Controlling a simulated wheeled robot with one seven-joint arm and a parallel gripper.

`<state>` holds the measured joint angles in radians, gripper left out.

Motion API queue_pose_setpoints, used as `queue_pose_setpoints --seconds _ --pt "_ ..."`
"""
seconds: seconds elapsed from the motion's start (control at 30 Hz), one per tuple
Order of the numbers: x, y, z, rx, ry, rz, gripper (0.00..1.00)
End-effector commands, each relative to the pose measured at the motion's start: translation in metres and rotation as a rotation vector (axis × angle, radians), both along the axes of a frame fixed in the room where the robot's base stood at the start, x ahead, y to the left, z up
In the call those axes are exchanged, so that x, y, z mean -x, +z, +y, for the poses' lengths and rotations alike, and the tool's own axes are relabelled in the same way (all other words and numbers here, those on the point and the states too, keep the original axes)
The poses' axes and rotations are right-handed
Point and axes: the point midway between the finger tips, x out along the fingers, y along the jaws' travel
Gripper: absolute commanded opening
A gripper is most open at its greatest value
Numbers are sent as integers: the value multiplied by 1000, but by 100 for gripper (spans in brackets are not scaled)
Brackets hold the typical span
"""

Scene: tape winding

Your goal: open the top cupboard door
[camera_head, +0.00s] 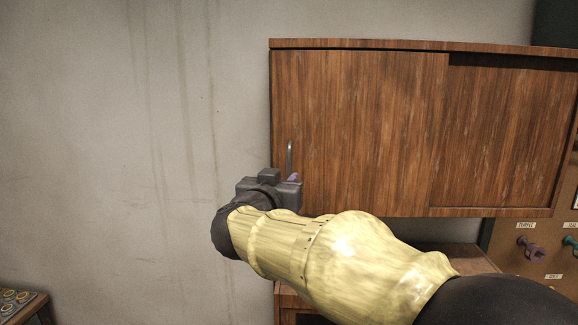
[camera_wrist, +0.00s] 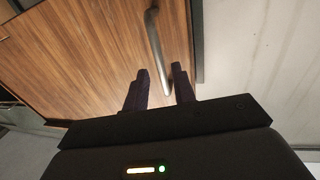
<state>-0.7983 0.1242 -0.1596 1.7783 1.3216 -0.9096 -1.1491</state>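The wooden cupboard (camera_head: 490,47) hangs on the wall. Its left door panel (camera_head: 350,120) is in front of a recessed right panel (camera_head: 505,140). A metal bar handle (camera_head: 289,158) stands upright near the left edge of the left door. My gripper (camera_head: 292,180) is at the handle's lower end, partly hidden by its own body. In the wrist view, the handle (camera_wrist: 155,40) runs between the two dark fingers of my gripper (camera_wrist: 160,69). The fingers are apart, one on each side of the handle, with visible gaps. The door (camera_wrist: 90,50) fills the left of that view.
Bare grey wall (camera_head: 120,130) is left of the cupboard. Below right is a panel with coloured knobs (camera_head: 530,250). A lower wooden cabinet (camera_head: 460,258) stands behind my arm. A box with round items (camera_head: 20,303) is at bottom left.

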Motion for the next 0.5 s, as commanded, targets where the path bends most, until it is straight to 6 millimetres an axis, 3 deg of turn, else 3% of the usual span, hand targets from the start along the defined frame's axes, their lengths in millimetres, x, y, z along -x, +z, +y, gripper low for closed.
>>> queue_pose_setpoints --seconds 0.2,0.5 --pt "-35 2 -8 2 -1 1 26" --pt "-48 0 -11 1 1 0 26"
